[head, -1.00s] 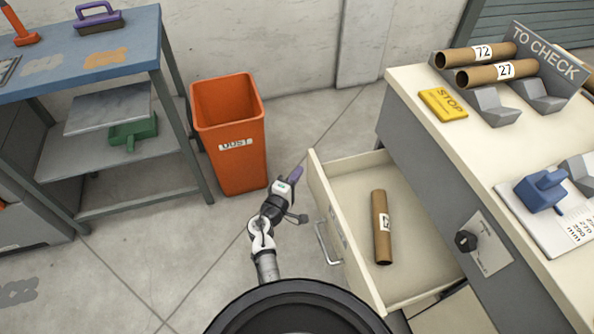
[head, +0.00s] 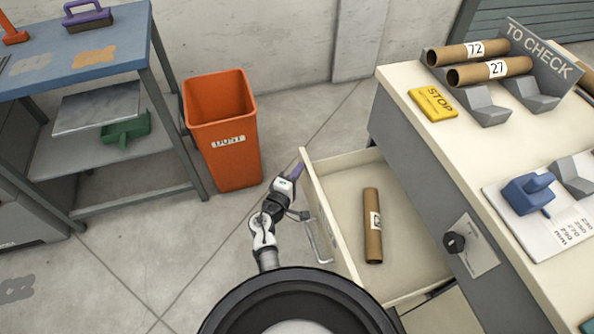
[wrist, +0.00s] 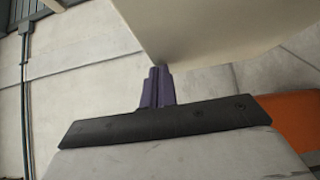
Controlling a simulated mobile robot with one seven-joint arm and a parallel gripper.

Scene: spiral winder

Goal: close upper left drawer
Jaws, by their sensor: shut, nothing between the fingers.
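The upper left drawer (head: 328,222) is pulled out from the left side of the cream-topped cabinet (head: 400,135). A cardboard tube (head: 373,226) with a white label lies inside it. A metal handle (head: 318,238) is on the drawer's front. My gripper (head: 298,171) has purple fingers that are shut and empty. In the head view its tips are at the far end of the drawer front, beside its outer face. In the wrist view the fingers (wrist: 158,86) overlap the lower edge of a cream panel (wrist: 205,30). I cannot tell whether they touch.
An orange dust bin (head: 225,150) stands on the floor behind my arm. A blue-topped workbench (head: 75,45) is at the left. On the cabinet are tubes (head: 490,70), a yellow stop block (head: 433,103) and a blue tool (head: 535,190). A black knob (head: 453,242) is on its side.

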